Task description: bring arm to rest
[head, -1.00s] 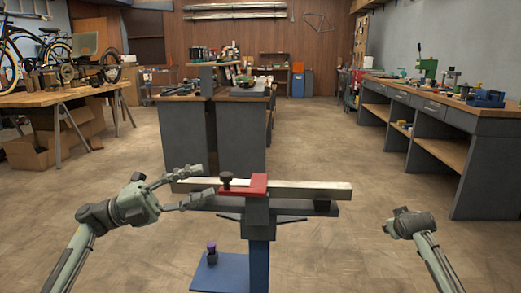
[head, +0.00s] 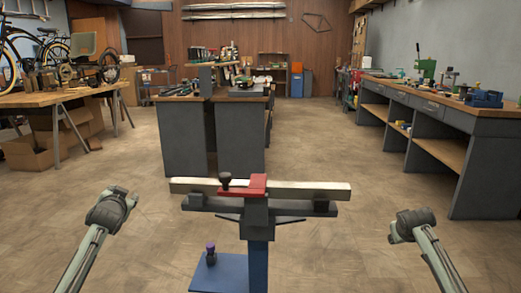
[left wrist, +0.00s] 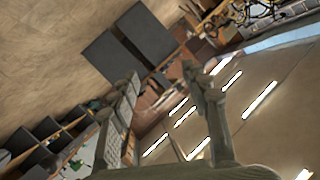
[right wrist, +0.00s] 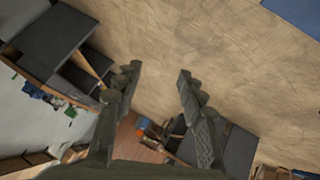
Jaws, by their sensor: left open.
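My right arm (head: 412,225) is raised at the right of the head view. In the right wrist view my right gripper (right wrist: 158,71) is open and empty. Between the arms, apart from both, a pale bar (head: 315,190) lies level across a work stand with a red clamp (head: 258,184) and a black knob (head: 225,179).
Grey cabinets (head: 240,138) stand beyond. A wooden table (head: 60,97) is at left and a long bench (head: 445,108) at right. Open floor surrounds the stand.

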